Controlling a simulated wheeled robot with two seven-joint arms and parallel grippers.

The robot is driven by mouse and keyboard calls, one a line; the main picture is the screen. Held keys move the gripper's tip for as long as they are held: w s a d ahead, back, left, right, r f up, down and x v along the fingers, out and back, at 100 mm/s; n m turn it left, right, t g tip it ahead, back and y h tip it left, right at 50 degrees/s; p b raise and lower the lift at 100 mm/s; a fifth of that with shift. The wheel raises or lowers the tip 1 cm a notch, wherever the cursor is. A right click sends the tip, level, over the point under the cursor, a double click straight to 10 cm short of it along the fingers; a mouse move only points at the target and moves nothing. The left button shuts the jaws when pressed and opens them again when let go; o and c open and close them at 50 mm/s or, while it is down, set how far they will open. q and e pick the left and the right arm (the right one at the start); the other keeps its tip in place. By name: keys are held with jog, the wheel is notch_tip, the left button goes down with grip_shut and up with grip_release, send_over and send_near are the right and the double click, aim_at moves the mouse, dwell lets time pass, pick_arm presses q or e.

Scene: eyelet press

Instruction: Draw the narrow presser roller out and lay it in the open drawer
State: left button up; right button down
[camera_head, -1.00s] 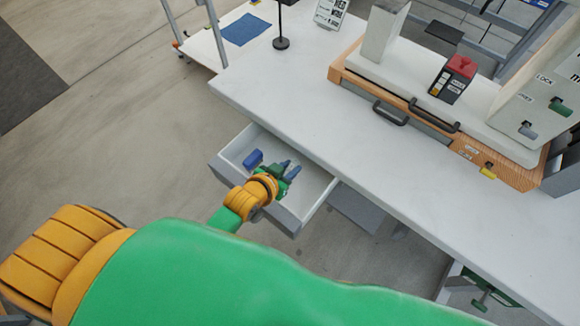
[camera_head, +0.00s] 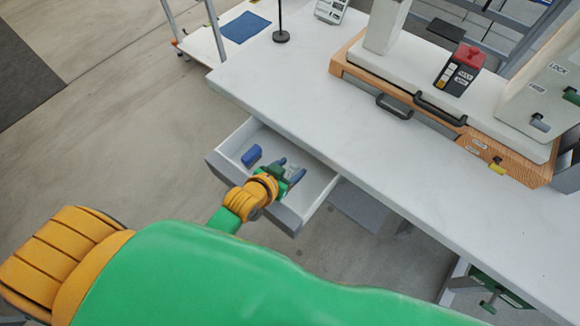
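The open drawer (camera_head: 226,158) juts out from under the front edge of the white table. My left gripper (camera_head: 290,169) is over the right part of the drawer, pointing into it. The press (camera_head: 470,98) stands on the table at the upper right.
The white table (camera_head: 300,95) has a wide bare top between the drawer and the press. Black handles (camera_head: 393,108) stick out at the press's front. A black stand (camera_head: 281,36) is on the far left of the table.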

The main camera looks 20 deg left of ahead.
pick_arm(q)
jog(key=p+v, duration=0.1)
jog(key=v, duration=0.6)
jog(key=shift+s, duration=0.1)
dwell(0.4)
